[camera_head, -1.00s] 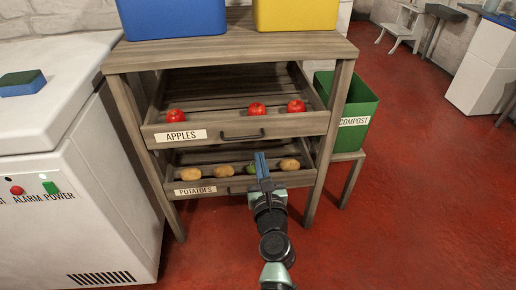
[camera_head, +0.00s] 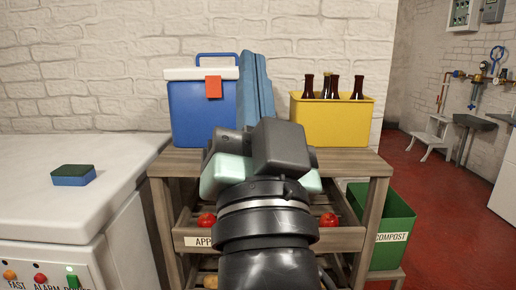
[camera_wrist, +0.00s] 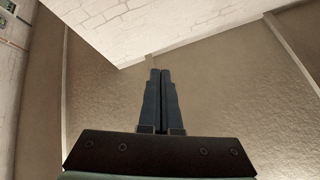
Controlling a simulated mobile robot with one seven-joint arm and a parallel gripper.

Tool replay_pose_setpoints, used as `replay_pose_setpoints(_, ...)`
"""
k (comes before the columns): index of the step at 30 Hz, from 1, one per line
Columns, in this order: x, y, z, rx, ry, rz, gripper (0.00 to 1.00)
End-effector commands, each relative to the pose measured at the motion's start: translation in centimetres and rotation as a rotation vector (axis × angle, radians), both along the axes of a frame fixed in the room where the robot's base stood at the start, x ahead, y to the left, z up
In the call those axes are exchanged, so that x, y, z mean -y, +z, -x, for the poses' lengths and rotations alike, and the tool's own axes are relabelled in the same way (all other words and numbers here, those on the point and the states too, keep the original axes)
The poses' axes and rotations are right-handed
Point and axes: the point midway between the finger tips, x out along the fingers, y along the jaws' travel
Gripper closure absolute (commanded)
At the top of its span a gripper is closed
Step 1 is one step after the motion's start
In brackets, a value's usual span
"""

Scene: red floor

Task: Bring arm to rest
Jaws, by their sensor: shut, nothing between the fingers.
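My gripper (camera_head: 257,62) is raised in the middle of the head view, its two blue fingers pointing up and close together. It stands in front of the wooden rack (camera_head: 361,166) and hides part of it. The wrist view also shows my gripper (camera_wrist: 161,72) shut and empty, with a pale brown surface behind it that looks like the ceiling.
A blue cooler (camera_head: 193,117) and a yellow crate (camera_head: 332,124) of bottles stand on the rack. Red apples (camera_head: 329,220) lie in its drawer. A white freezer (camera_head: 115,190) with a sponge (camera_head: 73,175) is at left. A green compost bin (camera_head: 386,222) is at right.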

Motion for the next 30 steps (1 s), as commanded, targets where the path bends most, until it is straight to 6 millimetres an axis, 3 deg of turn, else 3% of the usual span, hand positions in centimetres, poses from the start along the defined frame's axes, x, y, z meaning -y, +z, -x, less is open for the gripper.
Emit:
replay_pose_setpoints(1, 0.0, 2.1, 2.6, 0.063, -0.105, 0.097, 1.0)
replay_pose_setpoints(3, 0.3, 4.2, 5.9, 0.133, -0.26, 0.22, 1.0)
replay_pose_setpoints(5, 0.5, 6.2, 8.0, 0.171, -0.369, 0.296, 1.0)
replay_pose_setpoints(7, 0.5, 8.5, 7.3, 0.156, -0.351, 0.287, 1.0)
replay_pose_setpoints(14, 0.5, 14.8, 7.2, 0.155, -0.347, 0.284, 1.0)
replay_pose_setpoints(30, 0.4, 31.6, 7.2, 0.154, -0.343, 0.282, 1.0)
